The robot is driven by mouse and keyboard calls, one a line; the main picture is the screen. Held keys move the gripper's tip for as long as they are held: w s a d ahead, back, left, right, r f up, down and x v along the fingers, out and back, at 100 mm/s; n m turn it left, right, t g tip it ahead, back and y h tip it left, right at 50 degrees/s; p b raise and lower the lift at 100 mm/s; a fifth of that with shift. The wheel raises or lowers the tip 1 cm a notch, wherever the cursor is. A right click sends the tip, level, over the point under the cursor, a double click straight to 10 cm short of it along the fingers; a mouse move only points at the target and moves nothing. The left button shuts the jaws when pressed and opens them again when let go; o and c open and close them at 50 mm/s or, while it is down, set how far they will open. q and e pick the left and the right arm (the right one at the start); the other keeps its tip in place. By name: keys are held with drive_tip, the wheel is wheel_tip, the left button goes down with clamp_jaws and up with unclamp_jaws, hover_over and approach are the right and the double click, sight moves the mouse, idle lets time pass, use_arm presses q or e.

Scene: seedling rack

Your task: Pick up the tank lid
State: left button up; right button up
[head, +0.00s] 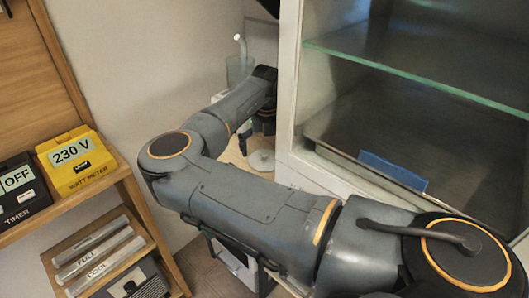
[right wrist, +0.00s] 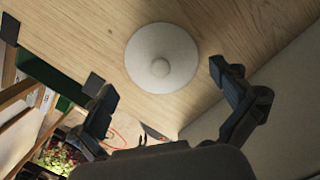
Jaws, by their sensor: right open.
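The tank lid is a round, pale disc with a small raised knob in its middle. In the right wrist view the lid (right wrist: 146,45) lies flat on a light wooden surface (right wrist: 230,25). In the head view the lid (head: 262,161) shows low beside the cabinet, partly hidden. My right gripper (right wrist: 156,77) is open and empty, its two fingers spread on either side of the lid in the picture and apart from it. In the head view the right gripper (head: 264,122) is mostly hidden behind its own arm. My left gripper is in neither view.
A white-framed cabinet (head: 291,90) with a glass shelf (head: 400,72) stands close on the right. A translucent container (head: 236,72) with a tube is behind my arm. At left, a wooden rack holds a yellow watt meter (head: 83,178), a black timer (head: 22,205) and labelled bars (head: 92,250).

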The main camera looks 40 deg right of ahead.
drive_tip(key=shift+w+d+f, duration=0.1)
drive_tip(key=shift+d+f, duration=0.1)
drive_tip(key=shift+f, duration=0.9)
drive_tip(key=shift+r, duration=0.1)
drive_tip(key=shift+c, duration=0.2)
drive_tip(key=shift+a, duration=0.15)
clamp_jaws()
